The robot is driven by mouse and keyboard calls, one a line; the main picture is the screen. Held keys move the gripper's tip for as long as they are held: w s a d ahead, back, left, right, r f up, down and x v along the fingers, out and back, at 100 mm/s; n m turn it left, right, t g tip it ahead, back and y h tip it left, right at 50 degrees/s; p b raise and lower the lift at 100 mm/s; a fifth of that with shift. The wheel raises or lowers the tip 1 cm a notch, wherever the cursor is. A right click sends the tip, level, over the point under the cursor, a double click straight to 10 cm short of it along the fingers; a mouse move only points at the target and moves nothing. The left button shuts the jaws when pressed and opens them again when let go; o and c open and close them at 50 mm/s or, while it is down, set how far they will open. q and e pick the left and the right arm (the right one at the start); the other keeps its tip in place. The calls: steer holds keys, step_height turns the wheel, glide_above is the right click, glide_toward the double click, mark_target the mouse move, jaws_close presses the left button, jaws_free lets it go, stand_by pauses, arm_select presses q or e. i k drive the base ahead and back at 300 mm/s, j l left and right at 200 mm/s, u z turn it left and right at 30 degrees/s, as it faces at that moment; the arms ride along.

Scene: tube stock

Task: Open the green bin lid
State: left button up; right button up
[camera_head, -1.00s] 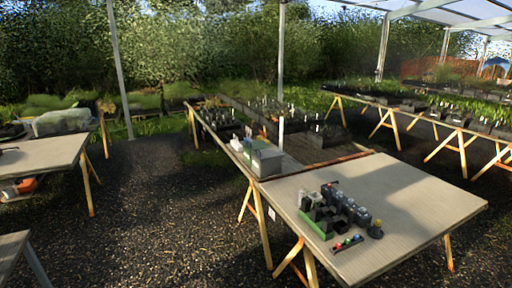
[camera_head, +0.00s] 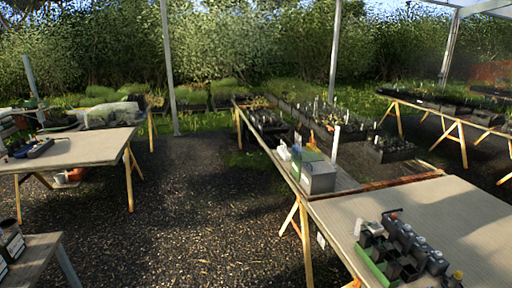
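No bin with a clearly green lid can be made out. A grey box (camera_head: 319,178) stands on the near end of the long bench, with a greenish piece (camera_head: 305,155) at its back left; whether that is a lid is too small to tell. A green tray (camera_head: 374,266) with dark square pots (camera_head: 399,258) sits on the near right table, partly cut by the bottom edge. Neither of my grippers is in view.
The near right table (camera_head: 455,210) joins the long bench of plants. A left table (camera_head: 95,148) holds dark items (camera_head: 40,148). Another table corner (camera_head: 38,252) with dark pots is at bottom left. Open gravel (camera_head: 200,215) lies between the tables.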

mark_target(310, 156)
steer(key=i+z, duration=0.1)
steer(key=i, duration=2.1)
